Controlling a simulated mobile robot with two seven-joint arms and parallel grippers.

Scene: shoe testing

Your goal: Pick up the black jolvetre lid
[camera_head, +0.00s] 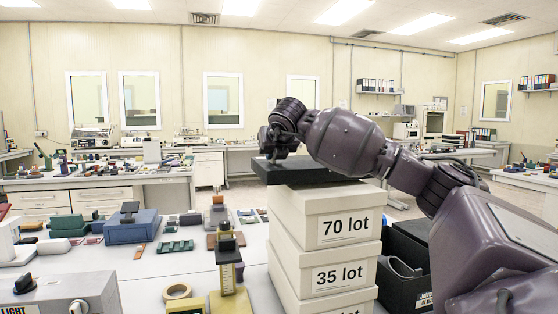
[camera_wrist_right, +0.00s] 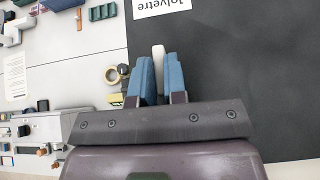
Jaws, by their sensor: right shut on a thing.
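The black jolvetre lid (camera_head: 315,173) is a flat dark slab at the top of a stack of white boxes. In the right wrist view the lid (camera_wrist_right: 235,65) fills the right side and carries a white label reading Jolvetre. My right gripper (camera_head: 277,152) is over the lid's left part. In the wrist view its blue fingers (camera_wrist_right: 157,75) are closed around a narrow pale piece at the lid, near its left edge. I cannot tell whether the lid touches the box below. My left gripper is out of view.
The white boxes (camera_head: 325,225), labelled 70 lot and 35 lot, stand on the near table. A black bin (camera_head: 405,280) is to their right. A tape roll (camera_head: 177,291), a yellow-based gauge (camera_head: 230,280) and a blue box (camera_head: 131,227) are to the left.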

